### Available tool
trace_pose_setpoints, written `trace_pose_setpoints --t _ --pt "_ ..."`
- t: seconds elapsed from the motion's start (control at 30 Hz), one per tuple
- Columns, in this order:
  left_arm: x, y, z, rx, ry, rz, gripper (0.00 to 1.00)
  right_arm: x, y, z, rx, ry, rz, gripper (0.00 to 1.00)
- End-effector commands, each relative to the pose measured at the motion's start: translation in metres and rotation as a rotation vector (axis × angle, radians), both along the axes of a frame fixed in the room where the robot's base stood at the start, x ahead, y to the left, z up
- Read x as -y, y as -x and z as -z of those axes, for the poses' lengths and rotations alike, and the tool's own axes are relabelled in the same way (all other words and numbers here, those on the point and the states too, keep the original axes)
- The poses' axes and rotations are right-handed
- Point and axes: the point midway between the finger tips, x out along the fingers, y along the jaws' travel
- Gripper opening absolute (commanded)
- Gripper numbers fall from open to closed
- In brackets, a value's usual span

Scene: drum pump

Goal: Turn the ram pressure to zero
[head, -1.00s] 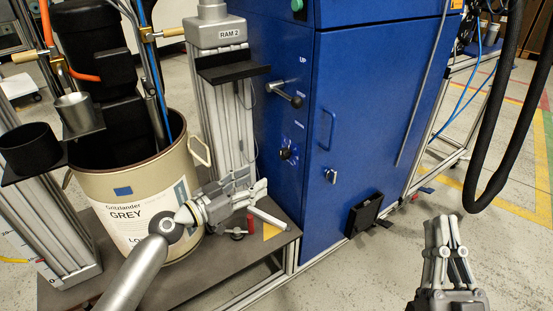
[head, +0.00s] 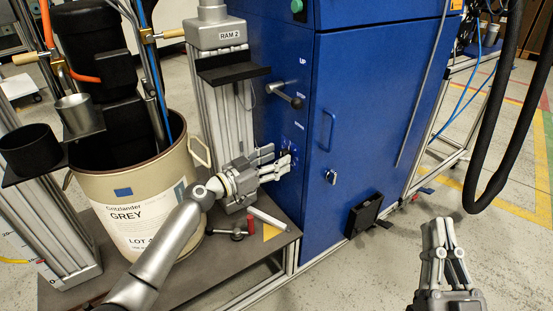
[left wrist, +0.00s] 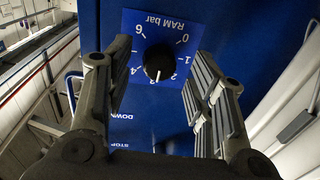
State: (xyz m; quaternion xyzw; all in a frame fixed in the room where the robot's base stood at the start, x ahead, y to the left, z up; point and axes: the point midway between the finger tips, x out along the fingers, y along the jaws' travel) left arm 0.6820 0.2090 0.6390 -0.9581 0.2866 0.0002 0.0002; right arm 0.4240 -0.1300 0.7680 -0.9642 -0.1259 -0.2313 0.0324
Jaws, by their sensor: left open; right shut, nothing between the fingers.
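The ram pressure knob (left wrist: 158,62) is black and round, on a blue dial plate (left wrist: 183,25) marked "RAM bar" on the blue cabinet. The dial appears upside down in the left wrist view; the knob's white mark points down in the picture, near 3, with 0 at upper right. My left gripper (head: 284,163) is open in front of the knob, with a finger on either side of it in the wrist view. I cannot tell whether they touch it. In the head view the gripper mostly hides the knob. My right gripper (head: 443,222) is shut and empty, away from the cabinet.
A lever (head: 288,96) sits above the dial on the blue cabinet (head: 365,100). The RAM 2 column (head: 222,40) stands left of it. A black hose hangs at right.

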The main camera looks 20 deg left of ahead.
Motion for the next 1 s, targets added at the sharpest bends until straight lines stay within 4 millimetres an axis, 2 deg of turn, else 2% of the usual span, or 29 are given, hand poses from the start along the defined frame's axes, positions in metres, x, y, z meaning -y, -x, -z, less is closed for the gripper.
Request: trace_pose_setpoints --t 0.4,0.77,1.0 --pt "0.0053 -0.0069 -0.0001 0.000 0.000 0.001 0.50 -0.0003 0.0007 -0.0012 0.008 -0.002 -0.001 0.00" --pt "0.0050 -0.0067 0.0000 0.000 0.000 0.001 0.05 -0.0004 0.0007 -0.0012 0.007 -0.003 -0.002 0.00" --pt "0.0051 -0.0067 -0.0001 -0.012 0.014 0.001 0.03 -0.0005 0.0004 -0.0009 0.004 -0.003 -0.002 0.00"
